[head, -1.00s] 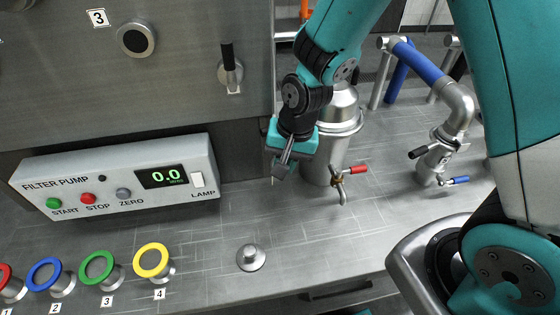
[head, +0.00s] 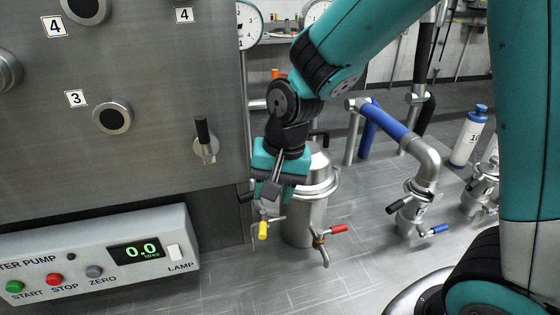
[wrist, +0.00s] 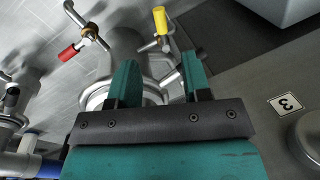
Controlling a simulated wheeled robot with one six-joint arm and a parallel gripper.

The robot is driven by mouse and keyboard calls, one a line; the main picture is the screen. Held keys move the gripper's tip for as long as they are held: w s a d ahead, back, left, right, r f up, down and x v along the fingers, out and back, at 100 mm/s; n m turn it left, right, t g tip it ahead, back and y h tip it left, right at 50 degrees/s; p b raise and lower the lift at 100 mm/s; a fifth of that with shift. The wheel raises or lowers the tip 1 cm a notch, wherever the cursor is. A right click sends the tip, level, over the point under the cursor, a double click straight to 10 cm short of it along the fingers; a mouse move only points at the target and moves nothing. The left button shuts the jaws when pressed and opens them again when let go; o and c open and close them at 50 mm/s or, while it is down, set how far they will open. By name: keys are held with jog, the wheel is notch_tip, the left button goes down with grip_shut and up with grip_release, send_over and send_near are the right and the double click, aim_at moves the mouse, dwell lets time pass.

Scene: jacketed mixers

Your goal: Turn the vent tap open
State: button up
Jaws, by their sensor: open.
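A silver vessel (head: 306,225) stands on the bench, with a tap with a yellow handle (head: 263,230) on its left and a tap with a red handle (head: 338,229) low at its front. No label shows which is the vent tap. My gripper (head: 268,190) is just above the yellow handle, beside the vessel's upper part. In the wrist view, my gripper (wrist: 161,78) is open and empty. The yellow handle (wrist: 160,20) lies beyond the gap between its fingers, and its metal stem runs down toward that gap. The red handle (wrist: 69,52) is farther left.
A large steel panel (head: 150,60) with knobs rises to the left. The filter pump box (head: 95,255) sits below it. A pipe with a blue sleeve (head: 390,122) and another tap with a blue handle (head: 438,230) stand to the right.

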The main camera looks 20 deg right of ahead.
notch_tip(320, 180, up, 7)
jog(key=d, duration=0.1)
jog(key=shift+s+d+f, duration=0.15)
jog(key=shift+s, duration=0.15)
